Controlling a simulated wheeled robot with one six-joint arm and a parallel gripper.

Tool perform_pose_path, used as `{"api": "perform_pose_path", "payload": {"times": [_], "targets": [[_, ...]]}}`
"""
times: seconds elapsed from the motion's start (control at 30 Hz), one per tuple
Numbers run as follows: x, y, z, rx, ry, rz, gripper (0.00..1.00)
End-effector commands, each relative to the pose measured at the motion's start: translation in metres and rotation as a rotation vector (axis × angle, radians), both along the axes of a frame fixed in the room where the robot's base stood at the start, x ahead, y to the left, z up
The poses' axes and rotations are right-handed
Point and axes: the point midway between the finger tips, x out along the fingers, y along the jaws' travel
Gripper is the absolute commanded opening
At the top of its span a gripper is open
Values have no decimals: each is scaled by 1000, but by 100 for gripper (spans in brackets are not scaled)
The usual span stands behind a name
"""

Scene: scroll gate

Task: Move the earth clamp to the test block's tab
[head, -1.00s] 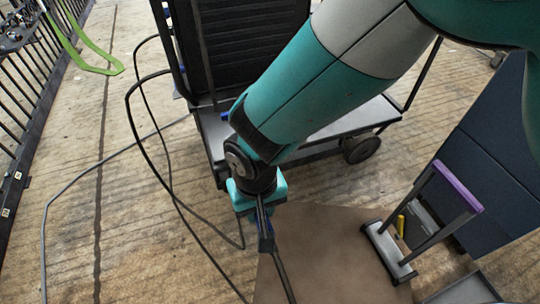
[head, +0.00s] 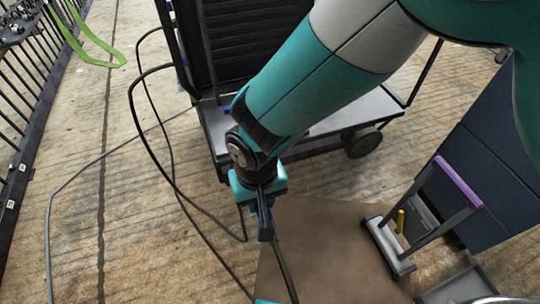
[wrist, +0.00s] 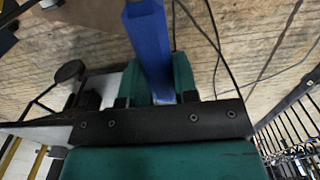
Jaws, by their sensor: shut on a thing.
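My gripper (head: 262,200) points down at the middle of the head view, in front of the cart. It is shut on a blue, bar-shaped thing (wrist: 148,45), which I take for the earth clamp; in the wrist view it stands between the teal fingers. In the head view the clamp (head: 266,230) shows as a small dark-blue piece below the gripper, with a dark rod or cable running down from it over the brown mat. I cannot make out the test block or its tab for certain in either view.
A cart (head: 345,125) carrying a black machine stands behind the gripper. Black cables loop over the floor to the left. A brown mat (head: 325,245) lies below. A purple-handled stand (head: 458,182) and navy panel (head: 490,150) are at right; a black railing (head: 25,100) is at left.

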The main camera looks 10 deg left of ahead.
Motion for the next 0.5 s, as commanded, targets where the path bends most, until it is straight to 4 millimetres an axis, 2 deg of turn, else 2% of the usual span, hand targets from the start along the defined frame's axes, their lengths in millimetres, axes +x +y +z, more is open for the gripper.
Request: {"api": "perform_pose_path", "payload": {"times": [0.5], "targets": [[10,6,1,1,-1,-1,0]]}}
